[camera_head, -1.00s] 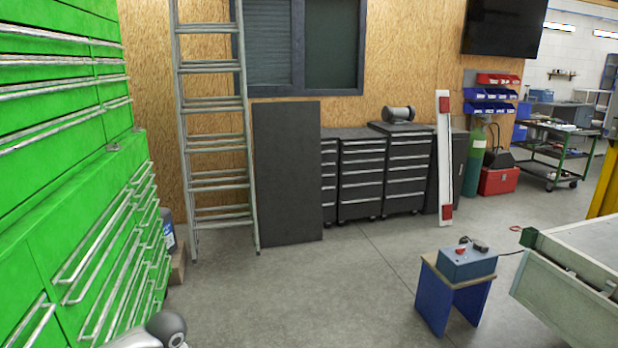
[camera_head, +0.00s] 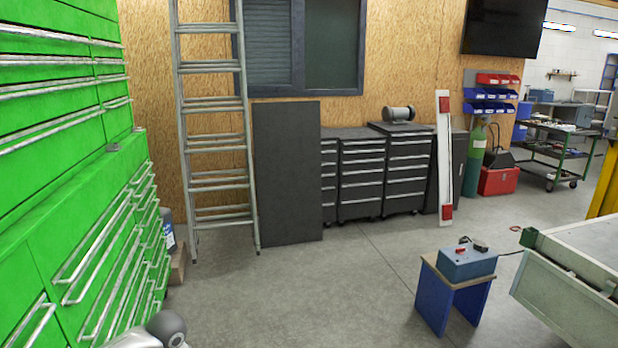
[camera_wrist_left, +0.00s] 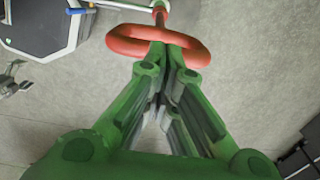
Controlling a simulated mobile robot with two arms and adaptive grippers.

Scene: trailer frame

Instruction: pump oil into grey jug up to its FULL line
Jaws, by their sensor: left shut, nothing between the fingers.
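My left gripper (camera_wrist_left: 168,58) shows only in the left wrist view. Its green fingers are brought together and hold nothing. A red, ring-shaped handle (camera_wrist_left: 123,42) on a rod lies just beyond and around the fingertips in the picture; I cannot tell whether they touch it. I cannot tell surely whether it belongs to the oil pump. No grey jug or FULL line can be made out in either view. My right gripper is not in view.
A dark object with a pale rim (camera_wrist_left: 73,33) is at the left wrist view's upper left. In the head view, green drawer cabinets (camera_head: 75,190) line the left, and a blue stand (camera_head: 435,302) and a pale bench (camera_head: 565,300) are at right. The middle floor is clear.

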